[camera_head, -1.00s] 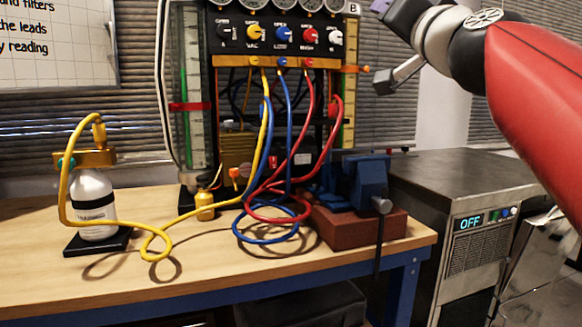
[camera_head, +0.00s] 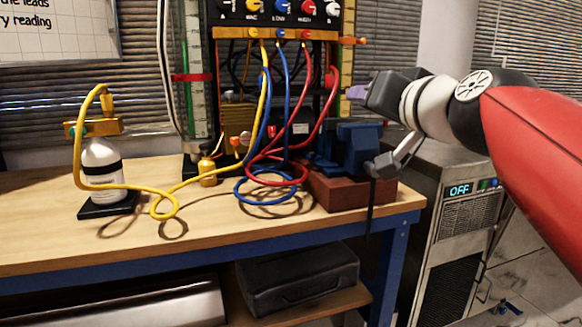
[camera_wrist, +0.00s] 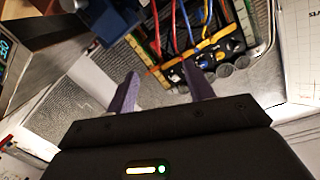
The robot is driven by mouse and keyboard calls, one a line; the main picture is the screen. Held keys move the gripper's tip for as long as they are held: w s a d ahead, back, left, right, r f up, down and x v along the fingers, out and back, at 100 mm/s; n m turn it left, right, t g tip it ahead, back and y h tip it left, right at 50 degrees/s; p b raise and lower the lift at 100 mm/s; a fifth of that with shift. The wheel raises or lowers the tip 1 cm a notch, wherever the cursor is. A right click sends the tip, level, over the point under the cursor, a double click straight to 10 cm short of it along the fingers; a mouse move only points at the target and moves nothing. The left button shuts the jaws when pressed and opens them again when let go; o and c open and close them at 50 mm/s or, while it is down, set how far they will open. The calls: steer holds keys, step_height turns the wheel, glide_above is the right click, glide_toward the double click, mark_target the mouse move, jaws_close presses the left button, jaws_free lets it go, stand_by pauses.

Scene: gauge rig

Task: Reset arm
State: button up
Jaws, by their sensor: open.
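My gripper (camera_head: 356,92) is at the right in the head view, above and behind the blue vise, pointing left toward the gauge rig. Its purple fingers stand apart with nothing between them in the wrist view (camera_wrist: 160,95). The gauge rig (camera_head: 280,32) stands at the back of the bench, with yellow, blue and red hoses hanging from its front. In the wrist view the rig's knob panel (camera_wrist: 215,55) lies beyond the fingers, not touching them.
A blue vise (camera_head: 348,145) on a red-brown block (camera_head: 345,192) stands at the bench's right end. A white bottle (camera_head: 102,165) with the yellow hose stands at the left. A grey machine reading OFF (camera_head: 460,190) is right of the bench. The front bench top (camera_head: 130,245) is clear.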

steer(key=s+f+g+h, duration=0.1)
steer(key=s+f+g, duration=0.2)
steer(key=f, duration=0.9)
steer(key=s+d+f+n+g+h, duration=0.1)
steer(key=s+f+g, duration=0.3)
steer(key=s+f, duration=0.5)
steer(key=s+d+f+g+h, duration=0.1)
steer(key=s+f+g, duration=0.3)
steer(key=f, duration=1.1)
steer(key=s, duration=0.3)
steer(key=shift+d+f+n+h, duration=0.15)
steer(key=shift+f+n+h, duration=0.25)
steer(key=shift+s, duration=0.1)
